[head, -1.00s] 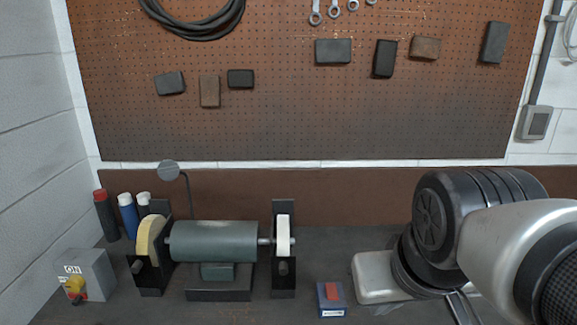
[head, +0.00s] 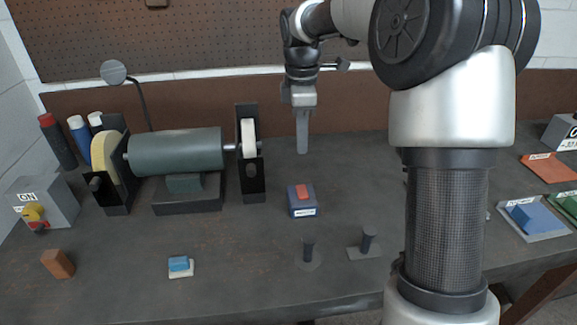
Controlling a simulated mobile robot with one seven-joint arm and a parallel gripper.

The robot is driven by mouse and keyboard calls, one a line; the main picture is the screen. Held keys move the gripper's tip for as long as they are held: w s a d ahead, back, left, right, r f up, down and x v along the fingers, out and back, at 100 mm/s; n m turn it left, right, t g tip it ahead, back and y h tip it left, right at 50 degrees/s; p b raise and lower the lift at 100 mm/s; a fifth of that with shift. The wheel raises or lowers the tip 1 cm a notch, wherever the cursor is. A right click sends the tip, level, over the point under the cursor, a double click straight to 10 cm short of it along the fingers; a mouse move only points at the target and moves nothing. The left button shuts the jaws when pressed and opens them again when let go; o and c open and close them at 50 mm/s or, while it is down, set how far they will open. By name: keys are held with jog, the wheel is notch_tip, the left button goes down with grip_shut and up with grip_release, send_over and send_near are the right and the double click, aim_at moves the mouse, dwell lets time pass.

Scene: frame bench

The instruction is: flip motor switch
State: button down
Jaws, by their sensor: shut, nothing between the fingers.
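A small dark blue box (head: 302,209) with a red rocker (head: 302,192) on top sits on the bench in the middle; its white front label is too small to read. A grey box (head: 59,199) with an ON mark and a yellow and red knob (head: 35,215) stands at the far left. I cannot tell which one is the motor switch. The bench grinder (head: 176,153), with its green motor and two wheels, stands between them. My gripper (head: 302,150) points down, shut and empty, behind the blue box and right of the grinder, touching neither box.
A wooden block (head: 58,264) and a blue block on a white pad (head: 180,267) lie at the front. Two short dark posts (head: 309,250) stand right of centre. Several bottles (head: 58,141) stand behind the grey box. Coloured pads lie at the right. Bench between grinder and posts is mostly clear.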

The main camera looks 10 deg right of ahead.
aim_at(300, 198)
jog(key=w+f, duration=0.1)
jog(key=w+f+n, duration=0.1)
jog(key=f, duration=0.1)
jog(key=shift+w+d+g, duration=0.1)
jog(key=shift+g, duration=0.2)
jog(key=f, duration=0.9)
jog(key=f+b, duration=0.1)
jog(key=f, duration=0.4)
jog(key=shift+s, duration=0.25)
jog(key=shift+s+f, duration=0.1)
jog(key=shift+f, duration=0.15)
jog(key=shift+r, duration=0.15)
